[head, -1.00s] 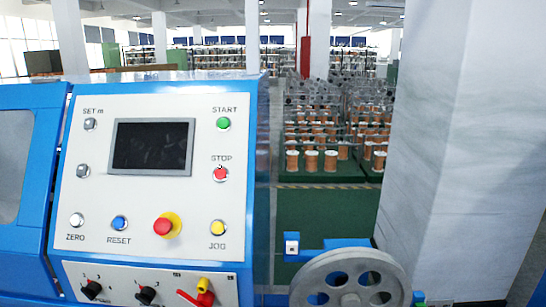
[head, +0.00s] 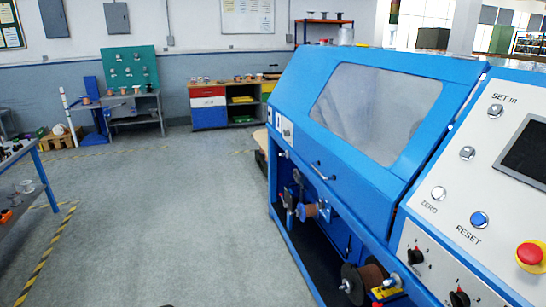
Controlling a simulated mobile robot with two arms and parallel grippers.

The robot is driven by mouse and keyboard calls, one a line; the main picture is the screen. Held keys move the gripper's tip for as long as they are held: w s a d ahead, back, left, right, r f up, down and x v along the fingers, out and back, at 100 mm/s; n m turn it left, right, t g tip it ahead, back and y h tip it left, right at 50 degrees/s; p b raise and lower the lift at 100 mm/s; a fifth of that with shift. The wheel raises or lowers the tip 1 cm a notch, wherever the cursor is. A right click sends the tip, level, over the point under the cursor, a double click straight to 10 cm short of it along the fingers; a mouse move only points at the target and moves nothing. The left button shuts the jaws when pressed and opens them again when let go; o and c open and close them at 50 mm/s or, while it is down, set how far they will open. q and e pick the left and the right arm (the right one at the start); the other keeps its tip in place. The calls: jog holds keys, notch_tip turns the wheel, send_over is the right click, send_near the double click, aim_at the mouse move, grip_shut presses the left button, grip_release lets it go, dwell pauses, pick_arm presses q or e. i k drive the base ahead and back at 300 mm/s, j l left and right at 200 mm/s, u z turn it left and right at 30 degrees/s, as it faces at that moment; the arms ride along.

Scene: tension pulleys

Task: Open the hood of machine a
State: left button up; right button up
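A blue machine (head: 335,160) stands on the right in the head view; no label tells whether it is machine a. Its sloped blue hood (head: 330,138) has a large clear window (head: 385,112) and is down. A small handle (head: 322,171) sits near the hood's lower edge. To the right is a white control panel (head: 470,205) with SET m, ZERO and RESET buttons and a dark screen (head: 528,155). Below the hood, copper-coloured spools (head: 373,276) and pulleys show in the open lower bay. Neither of my grippers is in view.
Open grey floor (head: 170,220) lies left of the machine, with yellow-black tape. A blue workbench (head: 35,190) stands at the left edge. At the back are a green pegboard (head: 129,65) over a bench and a cabinet with coloured drawers (head: 208,108).

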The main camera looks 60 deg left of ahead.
aim_at(373, 190)
jog(key=u, duration=1.4)
jog(key=i+j+z, duration=0.1)
jog(key=i+j, duration=0.05)
jog(key=i, duration=0.1)
